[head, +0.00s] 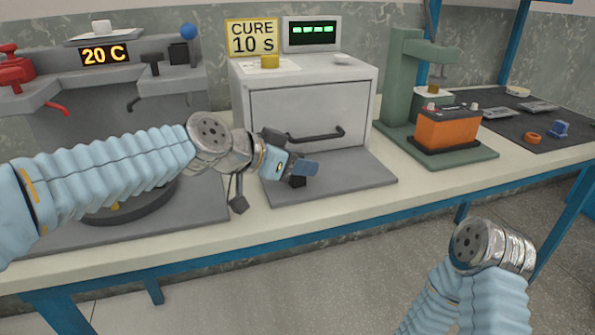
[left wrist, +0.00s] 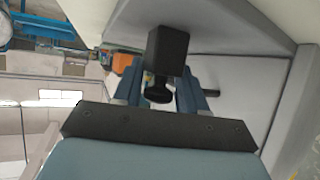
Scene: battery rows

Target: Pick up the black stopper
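The black stopper (left wrist: 167,50), a dark block with a narrow neck and a round knob, sits between the two blue fingers of my left gripper (left wrist: 160,82) in the left wrist view. The fingers appear closed against its sides. In the head view my left gripper (head: 300,169) is in front of the cure oven, above its grey front plate. A small dark part of the stopper (head: 297,182) shows just under the fingers; the rest is hidden.
The oven (head: 305,105) with its dark handle (head: 316,135) stands close behind my left gripper. Right of it is a green press (head: 401,80) with an orange battery (head: 447,127). A grey sink-like station (head: 60,125) is at left. The table's front strip is clear.

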